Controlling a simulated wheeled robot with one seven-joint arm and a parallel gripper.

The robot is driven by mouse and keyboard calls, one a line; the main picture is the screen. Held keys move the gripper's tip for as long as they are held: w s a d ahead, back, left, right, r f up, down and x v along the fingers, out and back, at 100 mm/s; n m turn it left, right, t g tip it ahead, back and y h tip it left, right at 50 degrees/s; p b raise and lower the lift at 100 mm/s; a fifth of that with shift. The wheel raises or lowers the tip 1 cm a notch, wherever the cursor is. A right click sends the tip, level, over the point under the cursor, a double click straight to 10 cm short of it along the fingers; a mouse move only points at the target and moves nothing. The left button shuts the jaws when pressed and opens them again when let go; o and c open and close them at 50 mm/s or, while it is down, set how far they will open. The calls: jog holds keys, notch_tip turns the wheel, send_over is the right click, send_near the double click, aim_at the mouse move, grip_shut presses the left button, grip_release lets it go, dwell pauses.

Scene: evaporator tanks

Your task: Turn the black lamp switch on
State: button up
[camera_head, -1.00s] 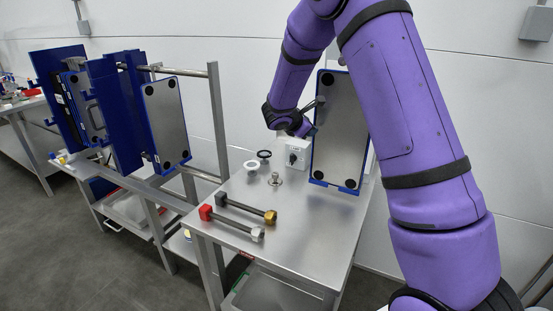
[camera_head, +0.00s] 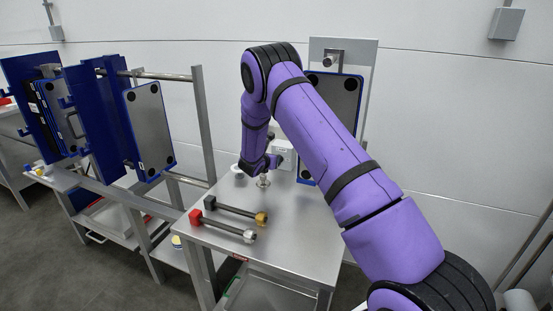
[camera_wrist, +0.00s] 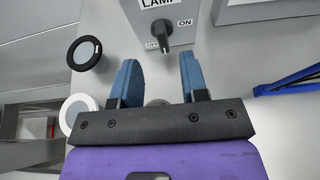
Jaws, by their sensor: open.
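I cannot clearly tell which mark the knob points to. My gripper (camera_wrist: 158,66) is open, its two blue fingers apart and empty. The knob lies just beyond the fingertips, between them in the picture, and I see no contact. In the head view the light box (camera_head: 284,150) stands at the back of the steel table, partly hidden by my arm; the switch and fingers are not clear there.
A blue-framed panel (camera_head: 338,98) stands right of the box. Red-ended (camera_head: 222,226) and black-ended (camera_head: 235,210) bars lie on the front of the steel table (camera_head: 290,244).

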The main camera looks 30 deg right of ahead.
jog(key=x, duration=0.7)
grip_shut()
